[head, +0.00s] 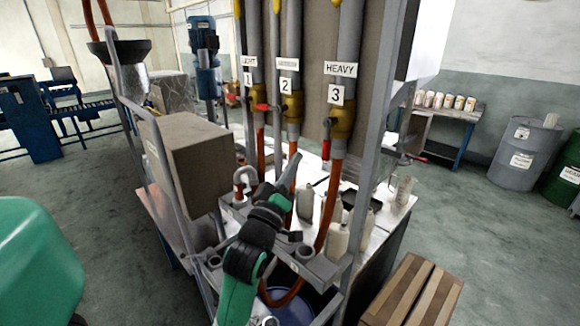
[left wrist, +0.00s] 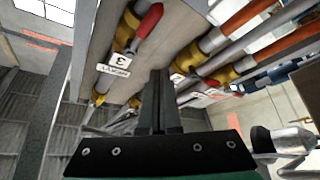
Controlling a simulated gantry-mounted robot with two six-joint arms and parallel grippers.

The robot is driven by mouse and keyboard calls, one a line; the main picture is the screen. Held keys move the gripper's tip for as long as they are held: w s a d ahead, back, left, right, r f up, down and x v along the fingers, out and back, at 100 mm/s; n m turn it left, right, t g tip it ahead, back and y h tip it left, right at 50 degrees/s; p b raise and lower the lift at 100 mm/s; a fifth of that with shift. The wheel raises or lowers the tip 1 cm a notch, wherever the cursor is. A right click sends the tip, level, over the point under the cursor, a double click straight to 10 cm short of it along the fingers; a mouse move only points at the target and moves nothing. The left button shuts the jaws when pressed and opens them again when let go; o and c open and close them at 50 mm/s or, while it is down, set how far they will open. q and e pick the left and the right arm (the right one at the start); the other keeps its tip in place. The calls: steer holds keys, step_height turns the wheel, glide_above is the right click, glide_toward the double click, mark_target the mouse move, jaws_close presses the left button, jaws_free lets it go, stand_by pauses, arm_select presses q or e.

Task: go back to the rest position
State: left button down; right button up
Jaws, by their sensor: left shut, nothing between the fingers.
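My left gripper (head: 292,170) is in the middle of the head view, at the end of a green and black arm. It points up and away, in front of the pipes of the filling stand and above its table. Its two dark fingers are together and empty; they also show shut in the left wrist view (left wrist: 158,78), pointing up toward the valves. I cannot tell from these frames whether the gripper touches the orange hose (head: 304,205) beside it. My right gripper is not in view.
Brass valves, such as valve 3 (head: 342,121), hang on the stand above the gripper. Several pale bottles (head: 337,240) stand on the table to its right. A grey box (head: 190,160) is at its left, a wooden crate (head: 412,292) at the lower right.

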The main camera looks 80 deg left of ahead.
arm_select(q)
steer(key=shift+s+d, duration=0.4)
steer(key=shift+d, duration=0.4)
